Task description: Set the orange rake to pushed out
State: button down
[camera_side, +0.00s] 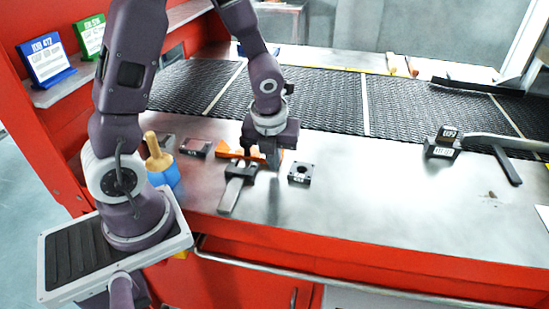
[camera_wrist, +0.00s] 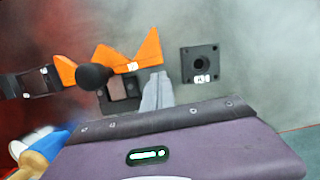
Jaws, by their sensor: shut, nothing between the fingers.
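The orange rake (camera_side: 228,152) lies on the steel worktop in front of the mesh belt. In the wrist view its orange toothed head (camera_wrist: 148,50) carries a small white label, and a black round knob (camera_wrist: 95,77) stands beside it. A dark base with a grey rail (camera_side: 231,193) reaches from the rake toward the table's front edge. My gripper (camera_side: 273,164) points down just right of the rail and partly hides the rake. In the wrist view my gripper (camera_wrist: 158,82) has its grey fingers together, empty, right of the knob. I cannot tell whether they touch the rake.
A black block with a round hole (camera_side: 300,173) sits right of my gripper. A dark labelled block (camera_side: 195,147) and a wooden-handled blue brush (camera_side: 160,160) stand to the left. Stacked labelled blocks (camera_side: 444,142) and a grey bar (camera_side: 505,141) lie far right. The worktop's middle right is clear.

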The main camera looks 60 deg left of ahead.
jog(key=shift+w+a, duration=0.25)
jog(key=w+a, duration=1.3)
jog(key=shift+w+a, duration=0.45)
jog(key=shift+a, duration=0.05)
jog(key=shift+a+r, duration=0.1)
